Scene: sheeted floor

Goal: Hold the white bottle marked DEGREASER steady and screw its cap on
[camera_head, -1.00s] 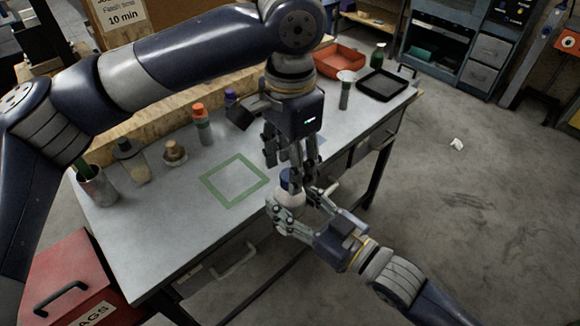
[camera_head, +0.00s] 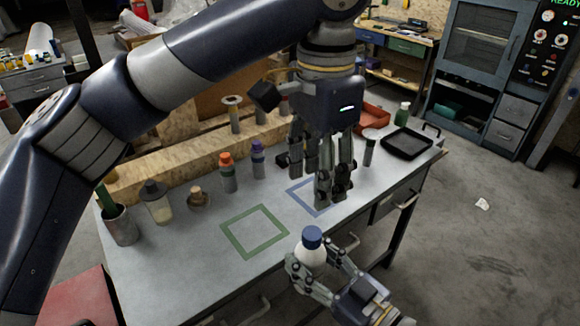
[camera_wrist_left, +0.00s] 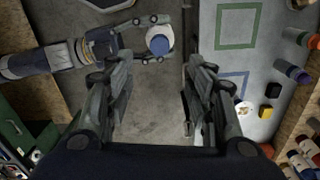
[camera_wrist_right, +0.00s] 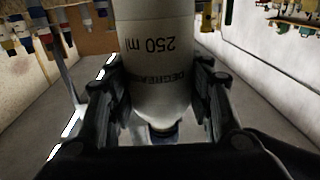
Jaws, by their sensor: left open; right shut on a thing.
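The white bottle (camera_head: 311,257) is held upright in front of the table's front edge, with a blue cap (camera_head: 312,237) sitting on its neck. My right gripper (camera_head: 308,262) is shut around the bottle's body. In the right wrist view the bottle (camera_wrist_right: 158,65) shows "250 ml" and part of the DEGREASER lettering, inverted, between the fingers. My left gripper (camera_head: 325,188) is open and empty, above and apart from the cap. In the left wrist view the cap (camera_wrist_left: 160,43) is seen from above beyond the open fingers. The thread under the cap is hidden.
The table has a green square outline (camera_head: 254,231) and a blue one (camera_head: 297,199), both empty. Orange-capped (camera_head: 227,172) and purple-capped (camera_head: 258,158) bottles, a metal cup (camera_head: 121,226), a black tray (camera_head: 407,143) and a red tray (camera_head: 372,117) stand farther back.

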